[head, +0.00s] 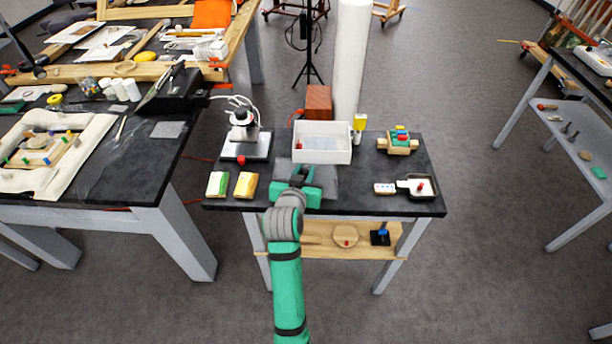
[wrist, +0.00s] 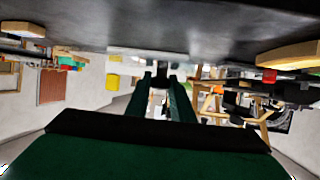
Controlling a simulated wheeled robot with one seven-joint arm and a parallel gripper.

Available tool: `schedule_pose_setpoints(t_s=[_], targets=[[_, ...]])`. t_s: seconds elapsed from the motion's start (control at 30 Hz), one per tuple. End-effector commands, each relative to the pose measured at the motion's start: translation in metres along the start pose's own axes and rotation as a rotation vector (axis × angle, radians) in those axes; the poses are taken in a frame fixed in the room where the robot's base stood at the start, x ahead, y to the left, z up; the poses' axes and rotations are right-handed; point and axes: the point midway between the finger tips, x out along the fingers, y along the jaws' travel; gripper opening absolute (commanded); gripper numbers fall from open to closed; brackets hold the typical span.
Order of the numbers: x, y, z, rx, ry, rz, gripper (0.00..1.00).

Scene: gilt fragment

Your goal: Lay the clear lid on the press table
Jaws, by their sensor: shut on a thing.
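My gripper (head: 299,176) is low over the front middle of the small black-topped table (head: 380,205), just in front of the white bin. It is shut, and its fingers (wrist: 162,80) meet at a small dark piece in the wrist view. A flat grey, faintly see-through square (head: 322,184) lies under and around the gripper and looks like the clear lid. My gripper hides part of it, so I cannot tell whether it touches the tabletop. The white bin (head: 323,157) is open at the top, with a pale bluish surface inside.
A device on a white base (head: 246,148) and two sponge-like blocks (head: 245,186) stand to the left. A yellow-topped bottle (head: 360,124), a wooden block piece (head: 398,143) and a small black pan (head: 417,187) are to the right.

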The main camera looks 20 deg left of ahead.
Motion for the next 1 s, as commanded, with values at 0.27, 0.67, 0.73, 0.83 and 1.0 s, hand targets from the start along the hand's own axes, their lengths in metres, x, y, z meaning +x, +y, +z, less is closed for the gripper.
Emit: schedule_pose_setpoints(t_s=[0.27,0.67,0.73,0.83,1.0], targets=[[0.015,-0.003,0.031,-0.001,-0.003,-0.001,0.0],[0.017,-0.005,0.036,-0.002,-0.001,-0.004,0.0],[0.017,-0.005,0.037,-0.002,-0.002,-0.004,0.23],[0.017,-0.005,0.037,-0.002,-0.001,-0.004,0.4],[0.017,-0.004,0.037,-0.001,-0.001,-0.003,0.4]])
